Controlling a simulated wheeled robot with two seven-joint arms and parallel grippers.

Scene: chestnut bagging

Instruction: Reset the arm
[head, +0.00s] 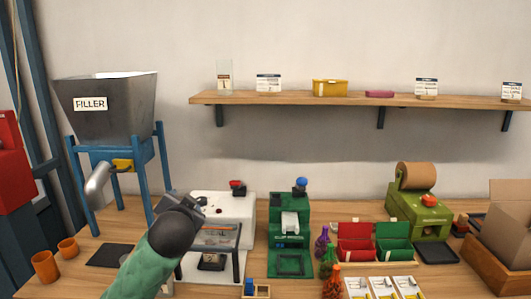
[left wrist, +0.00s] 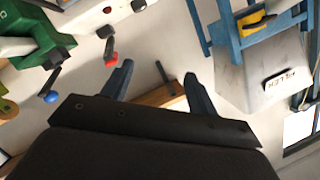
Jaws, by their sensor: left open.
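My left arm comes in from the bottom left in the head view, with a green sleeve and a dark wrist. My left gripper shows in the left wrist view (left wrist: 158,72) with its two fingers wide apart and nothing between them. In the head view the arm's end is in front of the white machine (head: 240,208), and the fingers are mostly hidden by the wrist. My right arm and gripper are not in view.
The filler hopper (head: 108,110) on its blue stand is at left. A green machine (head: 290,240) with a blue knob stands right of the white one. Orange cups (head: 45,266), red and green bins (head: 355,250), filled net bags (head: 331,282) and a cardboard box (head: 508,235) crowd the table. A shelf (head: 350,100) hangs behind.

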